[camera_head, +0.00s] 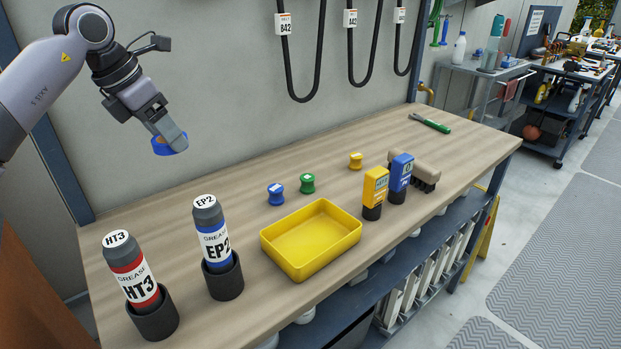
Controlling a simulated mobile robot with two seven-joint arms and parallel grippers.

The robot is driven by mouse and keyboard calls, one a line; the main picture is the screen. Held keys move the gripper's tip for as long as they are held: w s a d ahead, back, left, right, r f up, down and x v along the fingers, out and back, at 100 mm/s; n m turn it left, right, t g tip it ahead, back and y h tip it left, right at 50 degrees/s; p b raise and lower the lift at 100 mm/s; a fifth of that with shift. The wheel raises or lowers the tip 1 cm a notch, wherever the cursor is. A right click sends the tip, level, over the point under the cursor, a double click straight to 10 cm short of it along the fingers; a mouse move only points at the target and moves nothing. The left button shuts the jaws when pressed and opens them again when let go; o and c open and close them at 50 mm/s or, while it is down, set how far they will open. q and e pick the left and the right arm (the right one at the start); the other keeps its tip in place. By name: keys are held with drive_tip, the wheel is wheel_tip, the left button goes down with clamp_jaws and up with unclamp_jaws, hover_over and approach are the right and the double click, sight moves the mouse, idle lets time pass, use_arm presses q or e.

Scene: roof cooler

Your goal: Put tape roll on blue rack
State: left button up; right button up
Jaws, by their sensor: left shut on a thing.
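My left gripper (168,133) is shut on a blue tape roll (165,149) and holds it in the air above the back left of the wooden bench. The gripper's fingers hide part of the roll. It is apart from the bench and everything on it. A dark blue shelf frame (402,260) runs below the bench's front edge, and a dark blue cart (572,95) stands at the far right. I cannot tell whether either is the blue rack. My right gripper is not in view.
Black belts (287,60) hang on the wall.

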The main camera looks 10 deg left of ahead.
sight(192, 233)
use_arm(q)
wheel_tip(192, 233, down, 20)
drive_tip(key=shift+s+r, duration=0.1)
idle(0.5)
drive_tip(key=shift+f, duration=0.25)
drive_tip(key=o, duration=1.1)
drive_tip(key=shift+o, duration=0.2)
drive_tip(key=shift+r, duration=0.15)
drive_tip(key=v, duration=1.2)
drive_tip(key=shift+b, duration=0.35)
